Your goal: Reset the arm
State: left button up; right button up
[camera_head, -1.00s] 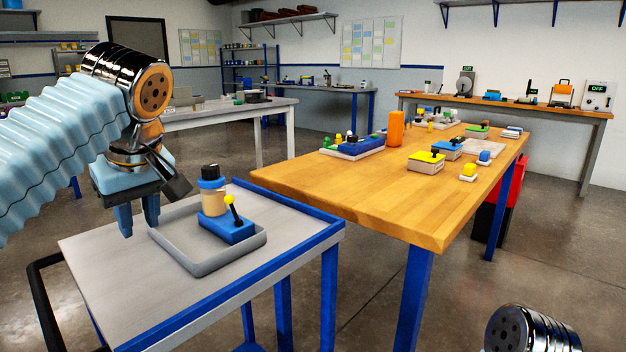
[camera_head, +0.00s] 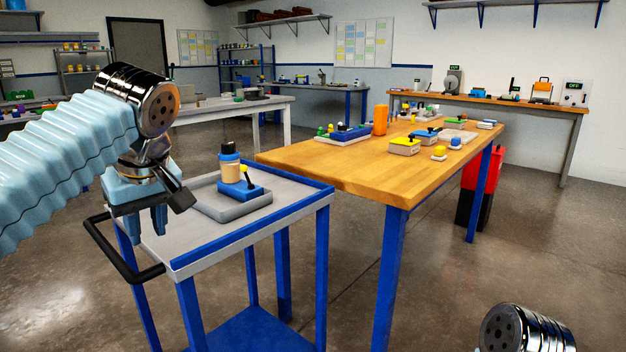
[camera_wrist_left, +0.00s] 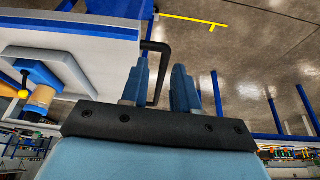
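My left gripper (camera_head: 148,222) hangs above the near left edge of the blue and grey cart (camera_head: 160,247), beside the black push handle (camera_head: 118,262). In the left wrist view its two blue fingers (camera_wrist_left: 156,88) stand apart with nothing between them, and floor shows in the gap.
A wooden table (camera_head: 350,170) stands right of the cart, with an orange cylinder (camera_head: 380,119), a yellow box (camera_head: 404,146) and other small items on it. A red bin (camera_head: 478,180) is under its far end. Open floor (camera_head: 560,240) lies to the right.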

pick_arm(q)
jog(key=w+d+f+m+h, duration=0.1)
jog(key=w+d+f+m, duration=0.2)
jog(key=f, duration=0.5)
jog(key=w+d+f+m+h, duration=0.1)
jog(key=w+d+f, duration=0.3)
jog(key=f, duration=0.5)
jog(key=d+f+m+g+h, duration=0.1)
jog(key=d+f+m, duration=0.1)
jog(key=f, duration=0.7)
jog(key=d+f+m+g+h, duration=0.1)
jog(key=d+f+h, duration=0.15)
jog(key=f, duration=0.65)
jog(key=s+d+f+m+h, duration=0.1)
jog(key=s+d+f, duration=0.1)
jog(key=s+f, duration=0.7)
jog(key=s+d+f+h, duration=0.1)
jog(key=s+d+f, duration=0.3)
jog(key=f, duration=0.9)
jog(key=s+a+f, duration=0.2)
jog(key=s+f, duration=0.2)
jog(key=s, duration=0.5)
jog(key=shift+s+a+f, duration=0.25)
jog(key=shift+a+f, duration=0.1)
